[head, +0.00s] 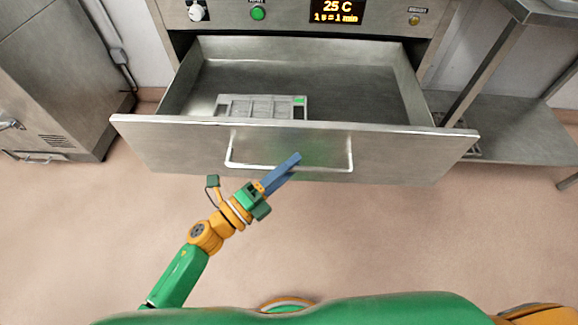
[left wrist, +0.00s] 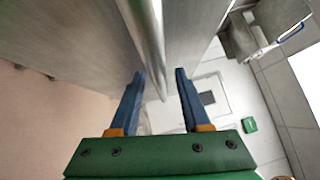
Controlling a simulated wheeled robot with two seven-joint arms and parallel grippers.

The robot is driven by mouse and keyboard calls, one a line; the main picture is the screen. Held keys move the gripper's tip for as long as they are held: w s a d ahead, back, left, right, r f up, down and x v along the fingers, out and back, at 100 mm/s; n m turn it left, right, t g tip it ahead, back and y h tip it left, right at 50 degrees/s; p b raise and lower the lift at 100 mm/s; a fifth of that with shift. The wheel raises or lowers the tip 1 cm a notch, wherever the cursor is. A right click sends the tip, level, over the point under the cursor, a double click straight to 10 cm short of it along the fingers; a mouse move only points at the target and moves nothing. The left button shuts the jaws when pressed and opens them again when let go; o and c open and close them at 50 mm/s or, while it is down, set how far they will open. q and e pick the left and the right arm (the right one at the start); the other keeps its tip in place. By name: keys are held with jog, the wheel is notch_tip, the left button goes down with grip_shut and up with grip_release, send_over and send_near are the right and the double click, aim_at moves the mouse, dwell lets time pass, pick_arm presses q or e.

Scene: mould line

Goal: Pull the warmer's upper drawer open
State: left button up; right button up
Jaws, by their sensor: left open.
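The warmer's upper drawer (head: 420,147) stands well open, its steel interior exposed. Its U-shaped handle (head: 327,170) is on the front panel. My left gripper (head: 293,164) is at the middle of the handle, its blue fingers crossing the bar in the head view. In the left wrist view the fingers (left wrist: 160,73) are apart, and the handle bar (left wrist: 147,35) runs down into the gap between them. I cannot tell whether either finger touches it. My right gripper is not in view.
A grey framed tray (head: 262,107) with a green mark lies inside the drawer. Above it, the warmer's panel has a display (head: 337,11) reading 25 C. A steel cabinet (head: 60,75) stands left, a steel table (head: 515,140) right. Floor (head: 400,245) before the drawer is clear.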

pick_arm(q)
jog(key=r+v, duration=0.1)
jog(key=v, duration=0.6)
jog(key=shift+f+b, duration=0.3)
jog(key=shift+f, duration=0.15)
